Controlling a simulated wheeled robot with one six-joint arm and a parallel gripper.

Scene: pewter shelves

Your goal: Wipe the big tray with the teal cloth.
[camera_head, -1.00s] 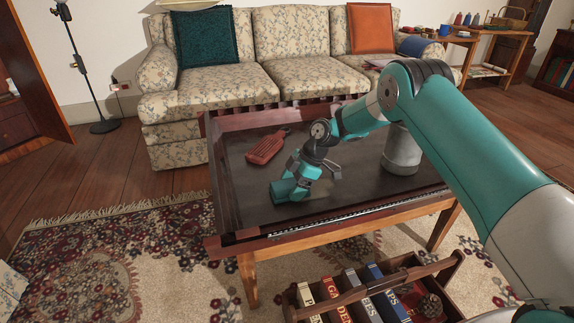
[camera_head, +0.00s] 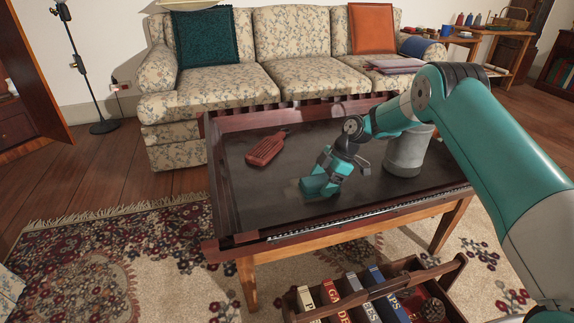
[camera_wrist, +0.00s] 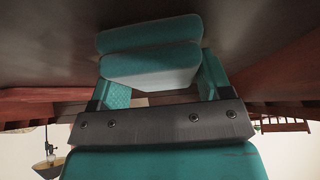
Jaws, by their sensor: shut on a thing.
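The big tray (camera_head: 235,202) is a dark, wide tray with a raised reddish-brown rim, on a wooden table. My gripper (camera_head: 323,178) is low over the middle of the tray, toward its front side. It is shut on the teal cloth (camera_head: 313,187), which lies at the tray's surface. In the wrist view the folded cloth (camera_wrist: 150,62) shows as thick teal layers between the two fingers. A paler patch (camera_head: 292,189) shows on the tray just left of the cloth. The cloth hides the surface under it.
A red-brown paddle-shaped thing (camera_head: 266,148) lies at the tray's back left. A grey cylindrical pot (camera_head: 404,153) stands on its right part, close to my arm. A wooden carrier with books (camera_head: 352,303) is in front of the table. A floral sofa (camera_head: 290,80) stands behind.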

